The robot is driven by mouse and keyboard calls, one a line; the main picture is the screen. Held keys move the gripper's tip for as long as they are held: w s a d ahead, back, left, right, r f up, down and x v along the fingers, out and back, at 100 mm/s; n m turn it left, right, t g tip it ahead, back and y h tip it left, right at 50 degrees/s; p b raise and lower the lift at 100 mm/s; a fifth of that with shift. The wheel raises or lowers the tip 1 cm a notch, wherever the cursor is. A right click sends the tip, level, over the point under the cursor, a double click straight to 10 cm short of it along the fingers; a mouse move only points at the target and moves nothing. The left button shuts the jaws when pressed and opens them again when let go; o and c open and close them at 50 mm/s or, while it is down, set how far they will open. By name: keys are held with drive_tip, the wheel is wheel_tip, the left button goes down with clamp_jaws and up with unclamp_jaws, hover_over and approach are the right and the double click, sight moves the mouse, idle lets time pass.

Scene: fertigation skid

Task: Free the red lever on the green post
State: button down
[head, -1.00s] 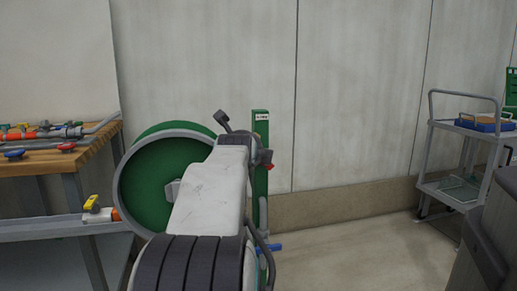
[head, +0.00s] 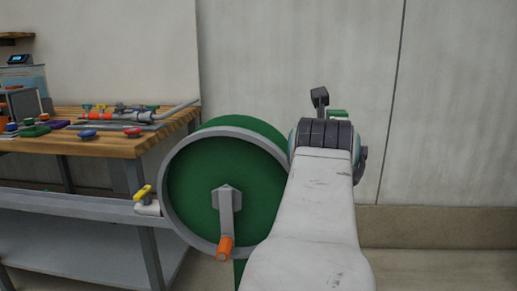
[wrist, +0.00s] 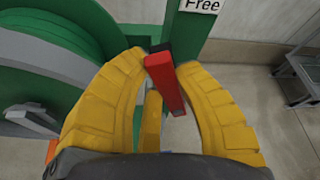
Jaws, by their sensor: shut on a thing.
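In the wrist view the red lever (wrist: 166,86) juts from the green post (wrist: 190,32) toward the camera, slanting slightly down to the right. A white label reading "Free" (wrist: 199,4) is on the post above the lever. In the head view only a small green top (head: 337,113), apparently of the post, shows behind my arm; the lever and fingers are hidden there.
A green hose reel (head: 190,190) with an orange crank handle (head: 226,247) stands just left of my arm. A wooden workbench (head: 100,140) with valves and pipes is further left. A grey cart (wrist: 300,75) stands at right in the wrist view. Bare wall lies behind.

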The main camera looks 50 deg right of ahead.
drive_tip(key=shift+r, duration=0.25)
drive_tip(key=c, duration=0.9)
unclamp_jaws()
drive_tip(key=shift+f, duration=0.2)
drive_tip(key=shift+r, duration=0.15)
drive_tip(key=shift+r, duration=4.85)
drive_tip(key=shift+o, duration=0.2)
